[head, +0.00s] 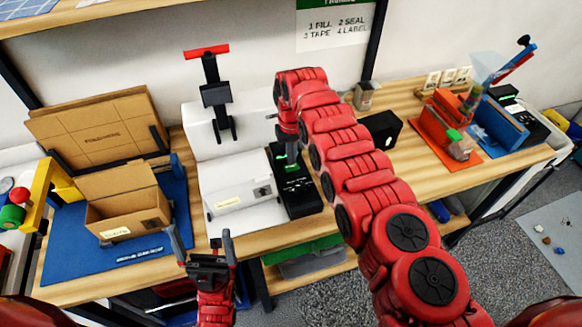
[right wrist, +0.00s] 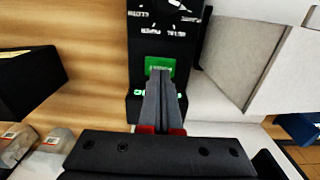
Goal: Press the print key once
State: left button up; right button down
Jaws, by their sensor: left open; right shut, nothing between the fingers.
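A black label device (head: 294,186) stands on the bench beside a white machine. In the right wrist view its black face (right wrist: 160,35) carries white lettering, and a green key (right wrist: 160,63) with small unreadable lettering sits below that. My right gripper (right wrist: 161,76) is shut and empty. Its fingertips are at the near edge of the green key and overlap it in the picture; I cannot tell whether they touch. In the head view the right gripper (head: 290,152) is over the device and partly covers it. My left gripper (head: 202,236) is open and empty at the bench's front edge.
An open cardboard box (head: 125,212) sits on a blue mat (head: 75,258) further left. A black block (head: 381,127) and an orange bin (head: 436,125) stand to the right.

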jog(key=shift+f+b, duration=0.9)
jog(key=shift+f, duration=0.05)
dwell(0.5)
notch_tip(320, 180, up, 3)
jog(key=shift+f+p, duration=0.15)
jog(key=shift+p, duration=1.05)
jog(key=shift+r+p, duration=1.55)
jog(key=shift+r, duration=0.65)
